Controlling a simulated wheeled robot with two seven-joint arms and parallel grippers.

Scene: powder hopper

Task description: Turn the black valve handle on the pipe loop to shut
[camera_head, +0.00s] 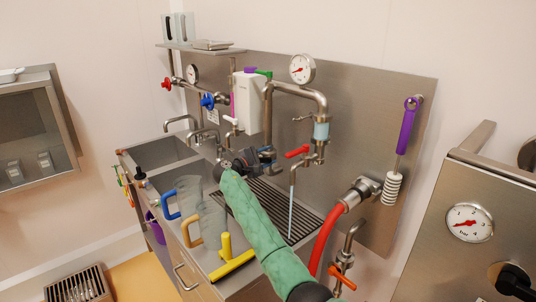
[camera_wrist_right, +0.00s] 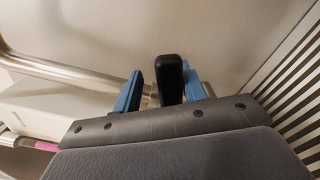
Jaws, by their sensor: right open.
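The black valve handle (camera_wrist_right: 169,78) stands between the two blue fingers of my right gripper in the right wrist view, with the pipe behind it. It sits nearer the right finger, and the jaws are open around it with a gap on the left side. In the head view my right gripper (camera_head: 264,156) is in front of the steel back panel, beside the pipe loop (camera_head: 270,100). The handle is mostly hidden by the gripper there, and I cannot tell whether a finger touches it. My left gripper is not in view.
A red lever (camera_head: 297,152) and a gauge (camera_head: 302,68) are right of the gripper. A white container (camera_head: 249,98) stands behind it. Clear jugs with blue and tan handles and a yellow squeegee (camera_head: 232,262) are on the counter left of my arm. A red hose (camera_head: 326,238) hangs at right.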

